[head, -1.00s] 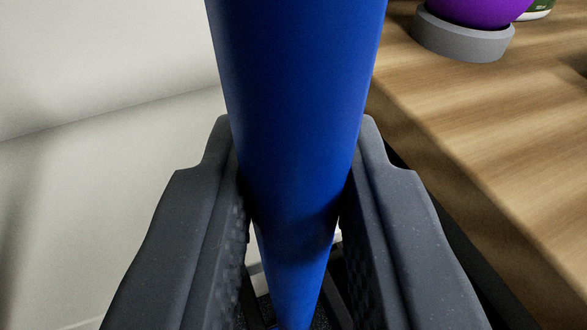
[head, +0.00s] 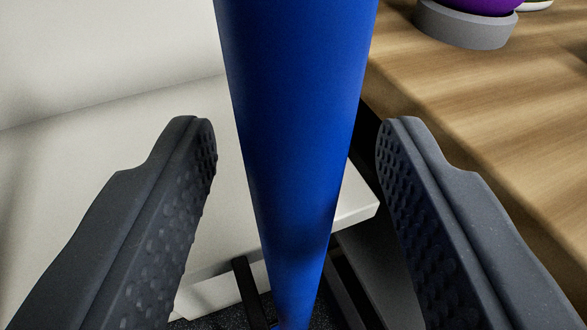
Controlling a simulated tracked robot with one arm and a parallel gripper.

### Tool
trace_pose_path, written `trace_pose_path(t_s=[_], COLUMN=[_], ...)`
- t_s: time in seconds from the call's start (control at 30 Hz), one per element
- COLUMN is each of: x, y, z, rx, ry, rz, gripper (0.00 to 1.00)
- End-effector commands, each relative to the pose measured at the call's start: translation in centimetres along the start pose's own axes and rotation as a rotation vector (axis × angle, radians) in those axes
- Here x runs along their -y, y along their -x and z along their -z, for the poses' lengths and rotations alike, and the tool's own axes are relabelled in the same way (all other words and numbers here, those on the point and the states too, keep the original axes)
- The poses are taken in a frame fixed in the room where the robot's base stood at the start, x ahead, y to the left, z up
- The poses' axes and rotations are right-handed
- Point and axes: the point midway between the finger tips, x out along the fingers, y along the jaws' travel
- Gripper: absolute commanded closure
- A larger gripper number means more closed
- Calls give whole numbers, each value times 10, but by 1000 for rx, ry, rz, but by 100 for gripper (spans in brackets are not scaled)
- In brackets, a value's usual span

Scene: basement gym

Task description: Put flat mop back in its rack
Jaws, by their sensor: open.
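The flat mop shows only as its blue handle (head: 299,120), which runs from the top edge down to the bottom of the head view. Its mop head and its top end are out of view. My gripper (head: 296,135) is open, with one dark ridged finger on each side of the handle. A gap shows between the handle and each finger. I cannot make out the rack for certain.
A wooden top (head: 490,130) lies at the right, close to my right finger. A purple ball (head: 485,4) sits on a grey ring (head: 465,26) there. A white ledge (head: 355,207) stands behind the handle. Dark speckled floor (head: 225,318) shows below.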

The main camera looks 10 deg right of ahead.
Motion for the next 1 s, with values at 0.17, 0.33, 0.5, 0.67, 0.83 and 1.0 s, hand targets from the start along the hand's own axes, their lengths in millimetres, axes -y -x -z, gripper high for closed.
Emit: trace_pose_path(t_s=[0.17,0.33,0.5,0.67,0.83,1.0], x=[0,1,1,1,2,1], y=[20,47,75,101,122,131], z=[1,-1,0,-1,0,-1], rx=[-1,3,0,0,-1,0], ry=[0,2,0,1,-1,0], rz=[1,3,3,3,3,1], gripper=[55,55,55,55,55,55])
